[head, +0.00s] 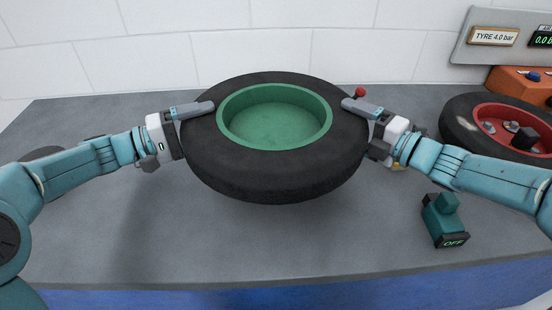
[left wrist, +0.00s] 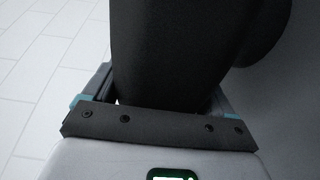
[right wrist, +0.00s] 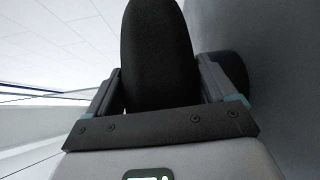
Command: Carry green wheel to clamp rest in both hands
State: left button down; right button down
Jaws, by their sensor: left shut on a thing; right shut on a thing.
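The green wheel (head: 275,135) has a black tyre around a green dish-shaped rim and is in the middle of the head view. It appears raised above the grey bench, tilted with its face up and towards me. My left gripper (head: 205,110) is shut on the tyre's left side. My right gripper (head: 358,108) is shut on its right side. The tyre stands between the fingers in the left wrist view (left wrist: 165,55) and in the right wrist view (right wrist: 158,55). I cannot make out the clamp rest; a red knob (head: 360,92) shows behind the wheel's right edge.
A red-rimmed wheel (head: 465,125) with small parts in it lies at the right of the bench (head: 130,240). A teal device (head: 445,218) reading OFF stands at the front right. A tyre-pressure panel (head: 495,38) and orange box (head: 520,88) are at the back right. The front left is clear.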

pick_arm(q)
jog(key=shift+a+r, duration=0.25)
pick_arm(e)
jog(key=shift+d+r, duration=0.1)
jog(key=shift+r, duration=0.1)
